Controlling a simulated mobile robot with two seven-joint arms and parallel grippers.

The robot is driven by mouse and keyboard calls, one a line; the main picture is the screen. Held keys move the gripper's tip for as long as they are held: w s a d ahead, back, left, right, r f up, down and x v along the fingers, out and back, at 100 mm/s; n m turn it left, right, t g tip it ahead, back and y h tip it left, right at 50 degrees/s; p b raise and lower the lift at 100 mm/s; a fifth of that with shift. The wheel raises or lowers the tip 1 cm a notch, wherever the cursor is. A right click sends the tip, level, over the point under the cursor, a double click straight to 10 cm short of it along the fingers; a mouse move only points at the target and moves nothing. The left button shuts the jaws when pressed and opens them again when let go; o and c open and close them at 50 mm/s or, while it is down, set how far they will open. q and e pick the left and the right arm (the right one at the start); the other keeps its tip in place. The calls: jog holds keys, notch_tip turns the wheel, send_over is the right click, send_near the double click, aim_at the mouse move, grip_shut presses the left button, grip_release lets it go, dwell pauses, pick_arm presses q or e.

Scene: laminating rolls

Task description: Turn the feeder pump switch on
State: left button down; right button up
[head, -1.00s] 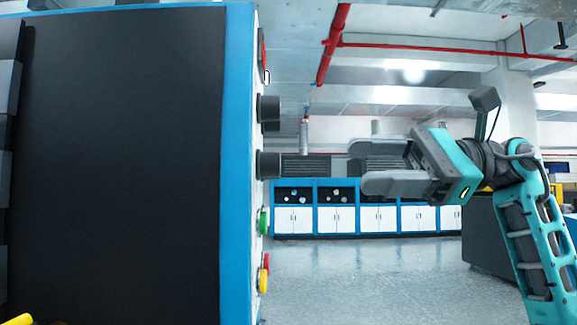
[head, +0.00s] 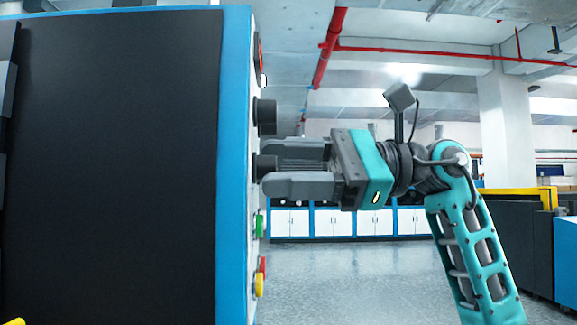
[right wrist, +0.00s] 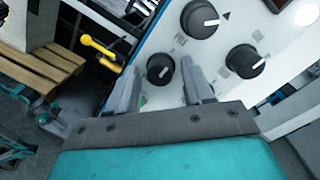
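The control panel's white face shows edge-on in the head view and from the front in the right wrist view (right wrist: 195,50). It carries black rotary knobs; I cannot read a feeder pump label. The lower black knob (head: 264,167) also shows in the right wrist view (right wrist: 160,70), with a white pointer mark. My right gripper (head: 268,168) is open, its fingertips level with this knob. In the right wrist view, the knob lies between the two fingertips with gaps at both sides. My left gripper is not in view.
Another black knob (head: 265,116) sits above, a green button (head: 259,226) and a yellow button (head: 258,285) below. A further knob (right wrist: 243,60) is close to the right finger. The machine's blue edge (head: 234,150) borders the panel. The floor to the right is open.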

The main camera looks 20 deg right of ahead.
grip_shut()
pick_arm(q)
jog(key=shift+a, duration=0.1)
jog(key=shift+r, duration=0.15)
pick_arm(e)
jog(key=shift+m, duration=0.3)
pick_arm(q)
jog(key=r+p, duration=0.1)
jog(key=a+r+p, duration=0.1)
jog(key=p, duration=0.3)
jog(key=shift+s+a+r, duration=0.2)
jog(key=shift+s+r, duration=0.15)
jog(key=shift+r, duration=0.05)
pick_arm(e)
jog(key=m, duration=0.6)
jog(key=m+t, duration=0.1)
jog(key=m, duration=0.5)
jog(key=shift+f+y, duration=0.1)
jog(key=shift+y, duration=0.2)
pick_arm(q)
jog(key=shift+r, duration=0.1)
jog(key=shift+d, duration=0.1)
pick_arm(e)
jog(key=shift+o, duration=0.7)
grip_release()
